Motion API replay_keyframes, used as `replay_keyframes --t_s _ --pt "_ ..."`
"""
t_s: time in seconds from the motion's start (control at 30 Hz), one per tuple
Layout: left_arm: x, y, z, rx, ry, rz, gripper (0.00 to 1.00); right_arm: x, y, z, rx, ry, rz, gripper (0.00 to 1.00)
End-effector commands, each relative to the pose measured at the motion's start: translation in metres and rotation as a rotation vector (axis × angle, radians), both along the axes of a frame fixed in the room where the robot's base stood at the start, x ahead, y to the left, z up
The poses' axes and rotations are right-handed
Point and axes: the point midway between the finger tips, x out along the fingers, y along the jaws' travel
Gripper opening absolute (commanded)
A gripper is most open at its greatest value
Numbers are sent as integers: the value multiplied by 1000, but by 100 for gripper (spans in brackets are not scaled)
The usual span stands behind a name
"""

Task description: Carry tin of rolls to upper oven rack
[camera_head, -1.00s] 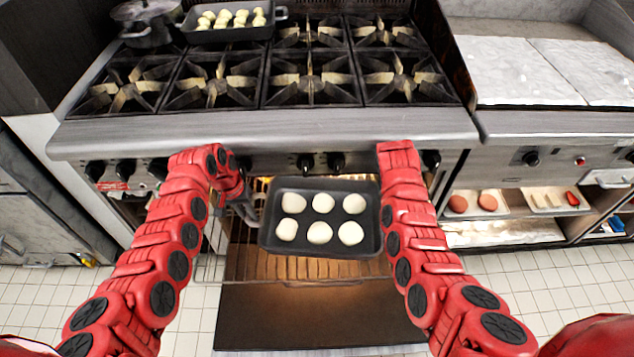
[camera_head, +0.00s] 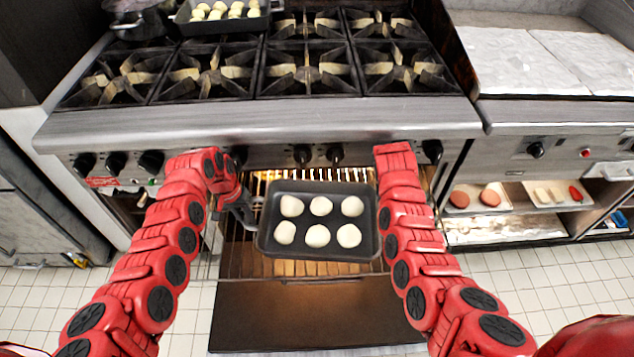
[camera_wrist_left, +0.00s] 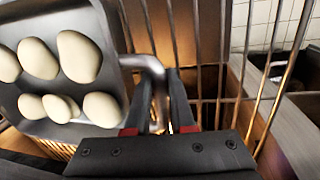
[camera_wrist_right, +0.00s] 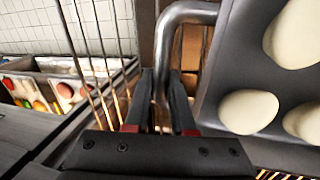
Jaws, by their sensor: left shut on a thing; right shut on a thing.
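The dark tin of rolls (camera_head: 270,247) holds several pale round rolls (camera_head: 318,236) and is held over the pulled-out wire oven rack (camera_head: 240,262), in front of the lit oven opening. My left gripper (camera_head: 250,222) is shut on the tin's left handle; the left wrist view shows the fingers (camera_wrist_left: 158,100) around the bent metal bar beside the tin (camera_wrist_left: 112,70). My right gripper is hidden behind its own arm in the head view. In the right wrist view its fingers (camera_wrist_right: 162,100) are shut on the other handle, beside the tin (camera_wrist_right: 215,75). Whether the tin touches the rack is unclear.
The stove front with knobs (camera_head: 303,155) runs above the oven opening. The open oven door (camera_head: 300,315) lies below the rack. A second pan of rolls (camera_head: 225,24) stands on the burners. A shelf with food trays (camera_head: 510,228) is at right.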

Motion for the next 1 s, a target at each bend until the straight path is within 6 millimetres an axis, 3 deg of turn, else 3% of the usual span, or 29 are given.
replay_keyframes --t_s 0.03,0.07,0.2,0.57,0.67,1.0 --pt "0 2 -7 2 -1 2 0 0 -2 -7 -3 -2 -3 0" --pt "0 2 -5 3 -1 2 26 0 -2 -4 -3 -1 -3 26" --pt "0 1 -3 2 -1 1 51 0 -1 -3 -2 -1 -2 51" --pt "1 1 1 0 -1 0 52 0 0 -3 0 0 -1 52" --pt "1 3 13 0 -2 0 52 0 0 -3 0 0 0 52" --pt "3 18 85 2 -4 2 52 0 0 -3 0 0 0 52"
